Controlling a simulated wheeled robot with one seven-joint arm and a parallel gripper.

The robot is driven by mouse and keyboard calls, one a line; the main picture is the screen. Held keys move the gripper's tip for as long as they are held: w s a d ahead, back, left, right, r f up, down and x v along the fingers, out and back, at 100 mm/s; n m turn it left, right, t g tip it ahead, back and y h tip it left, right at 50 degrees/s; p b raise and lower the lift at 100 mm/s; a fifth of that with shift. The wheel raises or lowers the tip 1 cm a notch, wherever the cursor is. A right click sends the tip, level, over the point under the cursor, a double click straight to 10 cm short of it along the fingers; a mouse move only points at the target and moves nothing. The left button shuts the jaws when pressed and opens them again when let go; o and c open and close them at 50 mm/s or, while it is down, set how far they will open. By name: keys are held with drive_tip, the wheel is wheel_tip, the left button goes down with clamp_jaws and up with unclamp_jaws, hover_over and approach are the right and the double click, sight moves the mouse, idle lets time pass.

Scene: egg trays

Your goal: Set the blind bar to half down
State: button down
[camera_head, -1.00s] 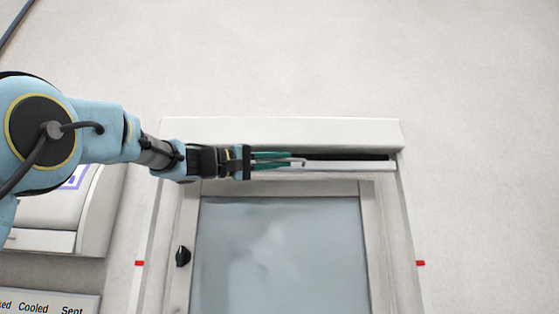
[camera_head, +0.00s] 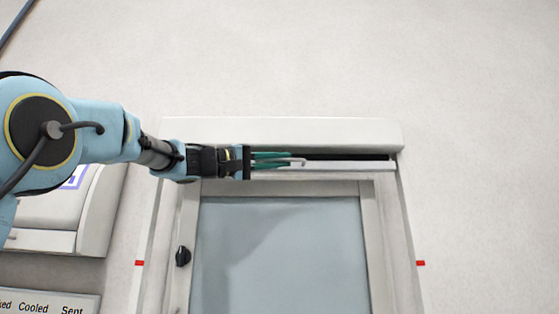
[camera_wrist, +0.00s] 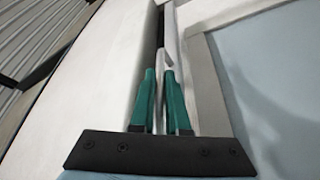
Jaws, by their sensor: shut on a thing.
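The white blind bar (camera_head: 345,166) runs across the top of the window frame, just under the white head box (camera_head: 285,132). A dark gap shows between the bar and the box. My gripper (camera_head: 300,160) reaches in from the left, with green fingers shut on a small light-coloured handle at the bar. In the wrist view, the two green fingers of my gripper (camera_wrist: 162,85) close on the pale handle (camera_wrist: 164,62), which stands out beyond their tips. The bar (camera_wrist: 178,50) passes behind the fingers. Part of the bar's left side is hidden by my gripper.
Red marks stand on both sides of the frame, left (camera_head: 139,263) and right (camera_head: 420,263), well below the bar. A black knob (camera_head: 183,256) sits on the left of the window frame. The grey-blue pane (camera_head: 290,255) below the bar is clear.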

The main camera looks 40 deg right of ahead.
drive_tip(key=shift+f, duration=0.1)
wheel_tip(320, 180, down, 25)
drive_tip(key=b, duration=2.9)
drive_tip(key=c, duration=0.9)
unclamp_jaws()
drive_tip(key=shift+b, duration=0.3)
drive_tip(key=b+v, duration=0.4)
drive_tip(key=v, duration=0.7)
drive_tip(key=shift+d, duration=0.1)
